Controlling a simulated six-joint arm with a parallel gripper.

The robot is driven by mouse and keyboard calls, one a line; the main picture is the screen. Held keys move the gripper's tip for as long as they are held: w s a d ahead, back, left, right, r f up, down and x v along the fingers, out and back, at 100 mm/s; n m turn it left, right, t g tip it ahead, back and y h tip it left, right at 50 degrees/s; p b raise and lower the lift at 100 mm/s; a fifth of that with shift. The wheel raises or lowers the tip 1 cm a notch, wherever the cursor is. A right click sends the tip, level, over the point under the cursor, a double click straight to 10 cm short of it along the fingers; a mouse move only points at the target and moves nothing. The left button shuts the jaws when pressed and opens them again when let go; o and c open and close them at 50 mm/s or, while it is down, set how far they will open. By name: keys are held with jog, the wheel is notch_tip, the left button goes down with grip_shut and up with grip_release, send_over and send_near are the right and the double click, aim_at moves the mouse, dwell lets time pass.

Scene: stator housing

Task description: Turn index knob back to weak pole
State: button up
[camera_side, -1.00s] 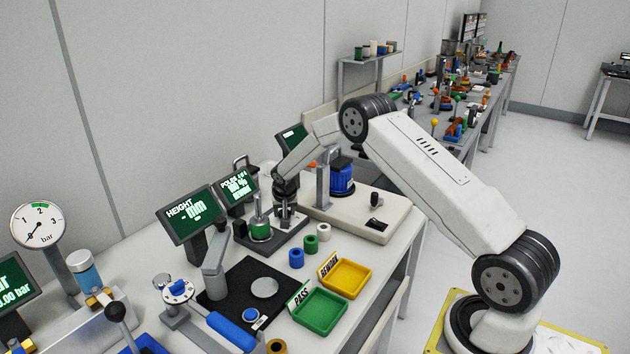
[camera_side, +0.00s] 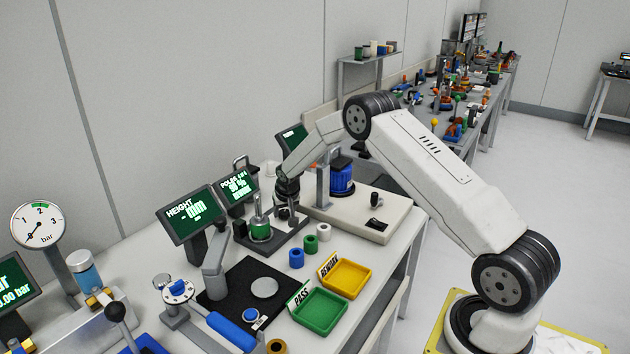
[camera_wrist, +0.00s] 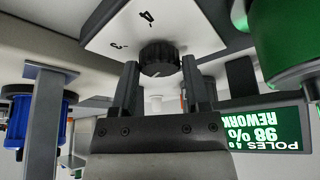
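The index knob (camera_wrist: 160,58) is a black ridged knob on a pale plate (camera_wrist: 105,38) in the wrist view. The numerals 4 and 3 show on the plate, and a light pointer line shows on the knob. My gripper (camera_wrist: 161,72) has its two fingers apart, one on each side of the knob. No firm contact shows, and the exact gap is unclear. In the side view my gripper (camera_side: 289,208) is just above the index fixture (camera_side: 270,240). The poles display (camera_wrist: 262,130) reads 98 % and REWORK; it also shows in the side view (camera_side: 238,187).
A green stator with an upright spindle (camera_side: 260,227) stands left of my gripper. A blue stator (camera_side: 342,178) and a post (camera_side: 323,187) stand close behind it to the right. Loose rings (camera_side: 297,258), a green tray (camera_side: 320,312) and a yellow tray (camera_side: 346,279) lie in front.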

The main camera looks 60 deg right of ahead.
jog(key=o, duration=0.3)
jog(key=v, duration=0.7)
jog(key=shift+s+a+r, duration=0.1)
jog(key=shift+r, duration=0.3)
dwell(0.7)
jog(key=s+a+r+n+y, duration=0.2)
jog(key=s+a+r+n, duration=0.25)
jog(key=s+a, duration=1)
jog(key=s, duration=0.3)
jog(key=s+a+n, duration=0.1)
jog(key=s+a, duration=0.2)
jog(key=s, duration=0.2)
jog(key=s+a+n+g, duration=0.1)
jog(key=s+a, duration=0.2)
jog(key=s, duration=0.2)
jog(key=shift+r+y, duration=0.25)
jog(key=shift+y, duration=0.05)
